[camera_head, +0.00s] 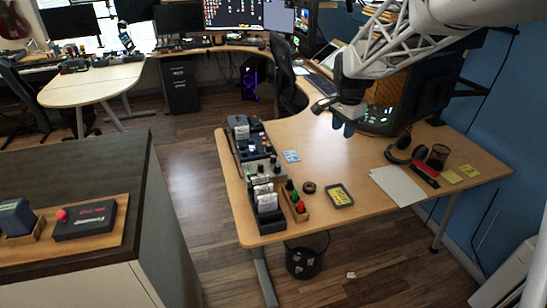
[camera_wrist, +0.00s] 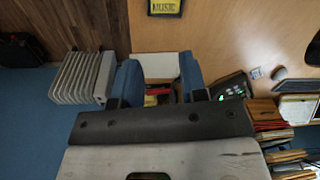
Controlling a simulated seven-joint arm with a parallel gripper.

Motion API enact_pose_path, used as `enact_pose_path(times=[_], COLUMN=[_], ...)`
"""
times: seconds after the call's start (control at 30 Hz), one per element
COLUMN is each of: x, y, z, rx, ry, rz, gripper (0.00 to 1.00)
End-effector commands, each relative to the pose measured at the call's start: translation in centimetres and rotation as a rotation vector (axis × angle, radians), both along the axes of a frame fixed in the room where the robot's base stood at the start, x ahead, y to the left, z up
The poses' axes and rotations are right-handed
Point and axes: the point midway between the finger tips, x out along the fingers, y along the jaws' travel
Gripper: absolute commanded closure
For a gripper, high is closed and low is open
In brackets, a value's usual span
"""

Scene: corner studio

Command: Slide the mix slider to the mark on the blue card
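A small light-blue card (camera_head: 291,156) lies flat on the wooden desk, beside a row of small devices (camera_head: 258,150) along the desk's left edge. The mix slider is too small to make out among these devices. My gripper (camera_head: 345,127) hangs over the desk's right-hand part, in front of a dark console, well to the right of the card and devices. In the wrist view my gripper (camera_wrist: 160,82) has its two blue fingers apart, with white paper and a red and black object visible beyond the gap. Neither the card nor the slider can be identified there.
A tray with a yellow card (camera_head: 340,195), white sheets (camera_head: 397,185), headphones (camera_head: 404,150) and a black cup (camera_head: 437,156) are on the desk (camera_head: 325,225). Colored buttons (camera_head: 296,201) stand near its left edge. The middle is mostly clear.

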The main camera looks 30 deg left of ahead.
Motion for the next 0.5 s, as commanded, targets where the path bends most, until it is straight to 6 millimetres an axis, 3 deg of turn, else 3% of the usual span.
enact_pose_path(times=[0.5], x=[4.0], y=[14.0], z=[-8.0], rx=[-0.006], ry=[0.040], rz=[-0.114], gripper=[0.61])
